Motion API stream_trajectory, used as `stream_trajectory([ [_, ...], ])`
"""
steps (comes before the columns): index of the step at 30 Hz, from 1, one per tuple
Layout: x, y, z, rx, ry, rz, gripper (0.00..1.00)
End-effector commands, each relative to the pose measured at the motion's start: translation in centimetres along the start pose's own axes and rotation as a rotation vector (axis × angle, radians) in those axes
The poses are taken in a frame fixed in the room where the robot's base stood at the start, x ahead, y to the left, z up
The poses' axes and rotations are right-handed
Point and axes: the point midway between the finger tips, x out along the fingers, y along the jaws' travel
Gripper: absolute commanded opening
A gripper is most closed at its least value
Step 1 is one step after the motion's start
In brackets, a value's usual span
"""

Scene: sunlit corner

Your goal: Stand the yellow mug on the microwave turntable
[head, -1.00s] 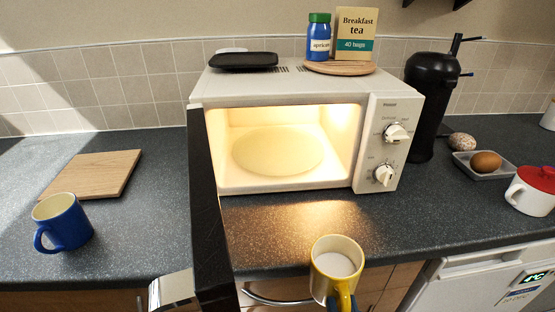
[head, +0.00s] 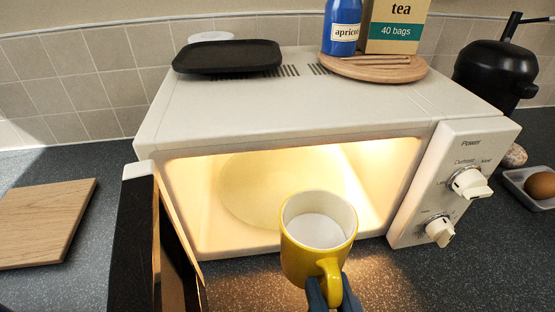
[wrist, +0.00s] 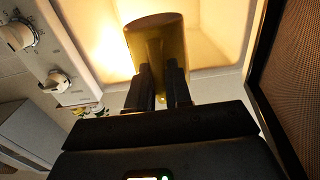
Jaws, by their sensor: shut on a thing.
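The yellow mug (head: 305,262) is upright in front of the open microwave (head: 290,100), with white contents or a white inside. My gripper (head: 332,296) is shut on the mug's handle, at the near side. In the wrist view my gripper (wrist: 160,88) holds the mug (wrist: 158,38) between its two fingers, with the lit cavity beyond. The turntable (head: 245,185) is a pale disc on the cavity floor, bare where it shows; the mug hides part of it in the head view.
The open door (head: 140,240) stands left of the opening. The control panel (head: 455,180) is on the right. A black tray (head: 228,57) and a round wooden board (head: 372,70) with a jar and tea box sit on top. A wooden board (head: 40,220) lies left.

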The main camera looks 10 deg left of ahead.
Motion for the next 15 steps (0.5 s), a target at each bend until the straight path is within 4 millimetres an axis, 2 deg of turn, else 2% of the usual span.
stream_trajectory([
  [5,0.7,0.0,-0.2,0.002,0.009,-0.002,0.0],
  [15,5.5,-0.1,-0.3,0.001,0.01,-0.002,0.0],
])
